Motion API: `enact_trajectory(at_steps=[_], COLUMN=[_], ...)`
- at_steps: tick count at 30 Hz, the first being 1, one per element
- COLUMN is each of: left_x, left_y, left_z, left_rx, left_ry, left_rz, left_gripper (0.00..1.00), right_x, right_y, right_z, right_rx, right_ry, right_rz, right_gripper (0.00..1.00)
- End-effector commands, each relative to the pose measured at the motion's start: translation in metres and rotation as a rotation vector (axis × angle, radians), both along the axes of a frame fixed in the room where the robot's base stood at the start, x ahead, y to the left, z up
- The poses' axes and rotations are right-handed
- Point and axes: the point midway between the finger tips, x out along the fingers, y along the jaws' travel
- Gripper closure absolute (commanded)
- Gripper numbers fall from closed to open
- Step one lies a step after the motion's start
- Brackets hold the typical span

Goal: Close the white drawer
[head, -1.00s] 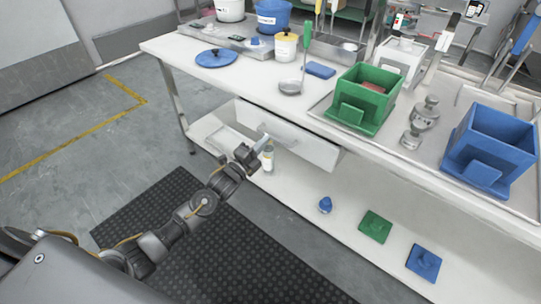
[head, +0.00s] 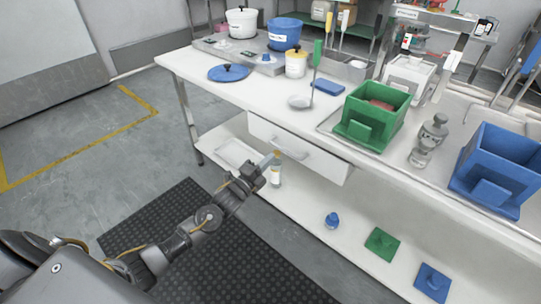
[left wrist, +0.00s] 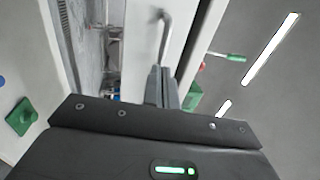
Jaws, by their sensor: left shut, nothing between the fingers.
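The white drawer (head: 325,165) sits under the front edge of the white table, its front close to that edge. I cannot tell whether a small gap remains. Its bar handle (head: 290,147) also shows in the left wrist view (left wrist: 163,35). My left gripper (head: 271,160) is shut and empty, with its fingertips by the lower left part of the drawer front. In the left wrist view the fingers (left wrist: 162,85) point toward the drawer front below the handle; contact cannot be made out. My right gripper is not in view.
A bottle (head: 276,178) stands on the lower shelf just behind my left gripper. A blue item (head: 332,220), a green lid (head: 382,243) and a blue lid (head: 432,283) are also on that shelf. Green (head: 372,117) and blue (head: 497,165) containers stand on the tabletop.

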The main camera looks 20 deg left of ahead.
Motion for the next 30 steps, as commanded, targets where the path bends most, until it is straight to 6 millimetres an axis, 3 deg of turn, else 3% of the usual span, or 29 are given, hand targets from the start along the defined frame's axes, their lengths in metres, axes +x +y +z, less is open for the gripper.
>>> enact_trajectory(at_steps=[6, 13, 18, 30], left_x=[-0.049, -0.087, -0.099, -0.100], left_y=[0.014, 0.028, 0.031, 0.030], left_z=[-0.012, -0.019, -0.021, -0.021], left_rx=[0.002, 0.001, 0.002, -0.010], left_ry=[0.005, 0.005, 0.003, 0.006], left_rz=[-0.003, 0.001, 0.000, -0.003], left_gripper=[1.00, 1.00, 1.00, 1.00], right_x=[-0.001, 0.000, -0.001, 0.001], right_y=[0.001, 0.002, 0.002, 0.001], right_z=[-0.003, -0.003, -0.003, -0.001], right_rx=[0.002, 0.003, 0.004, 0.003], right_ry=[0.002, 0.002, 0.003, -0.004], right_rz=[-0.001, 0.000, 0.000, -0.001], right_gripper=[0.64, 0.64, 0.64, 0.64])
